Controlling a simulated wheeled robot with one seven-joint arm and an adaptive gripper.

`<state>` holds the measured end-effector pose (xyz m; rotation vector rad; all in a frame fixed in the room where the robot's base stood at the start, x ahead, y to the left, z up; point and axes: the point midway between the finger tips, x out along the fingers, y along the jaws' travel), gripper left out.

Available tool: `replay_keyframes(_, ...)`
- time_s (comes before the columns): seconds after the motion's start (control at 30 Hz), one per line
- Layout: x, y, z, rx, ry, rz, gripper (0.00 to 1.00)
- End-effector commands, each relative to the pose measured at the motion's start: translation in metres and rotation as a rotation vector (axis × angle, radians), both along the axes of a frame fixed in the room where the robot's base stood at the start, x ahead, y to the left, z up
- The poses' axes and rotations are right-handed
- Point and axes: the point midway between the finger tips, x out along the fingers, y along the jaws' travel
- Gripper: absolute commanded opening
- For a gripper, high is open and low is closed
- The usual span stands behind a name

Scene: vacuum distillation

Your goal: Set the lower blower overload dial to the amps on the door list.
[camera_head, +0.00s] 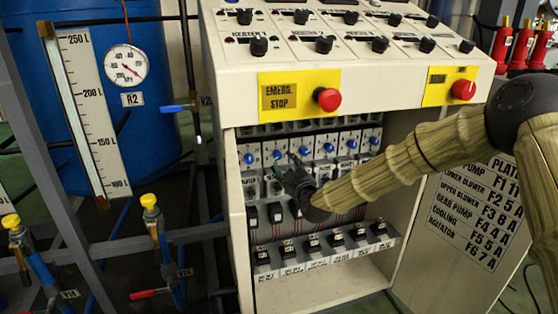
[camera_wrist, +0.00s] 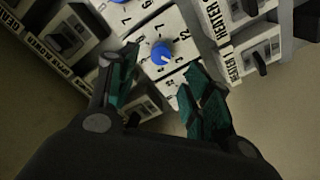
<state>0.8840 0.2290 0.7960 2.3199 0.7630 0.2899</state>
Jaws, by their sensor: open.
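A row of blue overload dials (camera_head: 328,147) runs along the upper shelf inside the open cabinet. My gripper (camera_head: 293,164) reaches into the cabinet in front of the left part of this row. In the wrist view my gripper (camera_wrist: 163,78) is open and empty. One blue dial (camera_wrist: 162,54), on a white face with numbers around it, shows between and beyond the fingertips, not gripped. Its label is hidden, so I cannot tell which circuit it serves. The door list (camera_head: 478,208) includes a lower blower line; its amps figure is too small to read surely.
Black switches (camera_head: 314,242) line the lower shelf, with more breakers between the rows. The sloped control panel (camera_head: 345,40) overhangs the opening, with a red emergency stop button (camera_head: 327,99). A gauge board (camera_head: 92,115) and yellow-topped valves (camera_head: 150,201) stand left of the cabinet.

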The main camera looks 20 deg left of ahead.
Motion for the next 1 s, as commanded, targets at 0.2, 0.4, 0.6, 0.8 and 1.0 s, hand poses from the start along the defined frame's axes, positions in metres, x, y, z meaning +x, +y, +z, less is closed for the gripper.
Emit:
replay_keyframes(0.2, 0.029, 0.021, -0.002, 0.001, 0.002, -0.001, 0.50)
replay_keyframes(0.4, 0.048, 0.036, -0.002, 0.001, 0.002, -0.001, 0.50)
replay_keyframes(0.6, 0.057, 0.042, -0.001, 0.000, 0.001, -0.001, 0.50)
replay_keyframes(0.8, 0.058, 0.042, -0.001, 0.000, 0.002, 0.000, 0.50)
replay_keyframes(1.0, 0.057, 0.042, -0.001, 0.000, 0.002, -0.001, 0.30)
